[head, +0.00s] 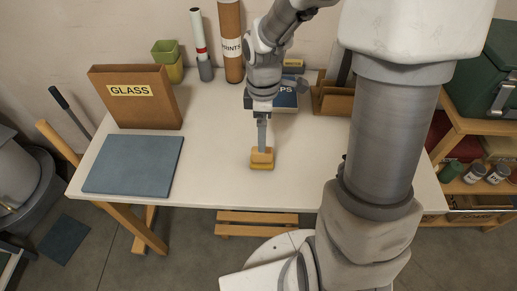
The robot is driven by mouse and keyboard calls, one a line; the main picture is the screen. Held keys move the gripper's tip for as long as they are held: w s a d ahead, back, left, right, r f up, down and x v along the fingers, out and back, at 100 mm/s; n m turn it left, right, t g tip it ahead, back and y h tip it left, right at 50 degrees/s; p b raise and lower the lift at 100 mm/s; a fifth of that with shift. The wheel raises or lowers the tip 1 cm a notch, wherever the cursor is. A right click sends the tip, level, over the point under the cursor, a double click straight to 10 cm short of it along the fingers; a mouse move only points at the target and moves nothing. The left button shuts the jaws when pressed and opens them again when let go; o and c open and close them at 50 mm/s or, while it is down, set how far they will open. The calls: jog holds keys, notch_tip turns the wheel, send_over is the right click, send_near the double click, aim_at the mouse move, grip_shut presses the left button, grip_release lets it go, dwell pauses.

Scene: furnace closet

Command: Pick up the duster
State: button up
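A small block (262,163), tan on top with a yellower lower layer, is near the front edge of the white table, right of the blue mat; it looks like the duster. My gripper (262,147) points straight down at it from above, and its fingertips meet or overlap the block's top in the picture. The fingers are seen nearly edge-on, so I cannot tell if they are open or shut on the block. I also cannot tell whether the block rests on the table or is slightly raised.
The white table (215,180) is clear around the block. A blue mat (134,166) and a brown box marked GLASS (150,103) are at left. A shelf (470,187) is at right.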

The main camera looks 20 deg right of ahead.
aim_at(262, 156)
notch_tip(262, 156, down, 12)
jog(key=b, duration=0.2)
jog(key=shift+r+b, duration=0.2)
jog(key=shift+b, duration=0.1)
jog(key=c, duration=1.5)
jog(key=shift+r, duration=0.15)
jog(key=r, duration=0.1)
jog(key=r+p, duration=0.1)
jog(key=r, duration=0.2)
jog(key=shift+d+r+p, duration=0.3)
jog(key=shift+r, duration=0.05)
jog(key=s+d+r, duration=0.1)
jog(key=d+r, duration=0.1)
jog(key=d, duration=0.1)
jog(key=s+d+r+p, duration=0.1)
jog(key=s+d+r, duration=0.1)
jog(key=d, duration=0.1)
jog(key=s+d+r+p, duration=0.1)
jog(key=d+r, duration=0.1)
jog(key=d, duration=0.2)
jog(key=shift+s, duration=0.3)
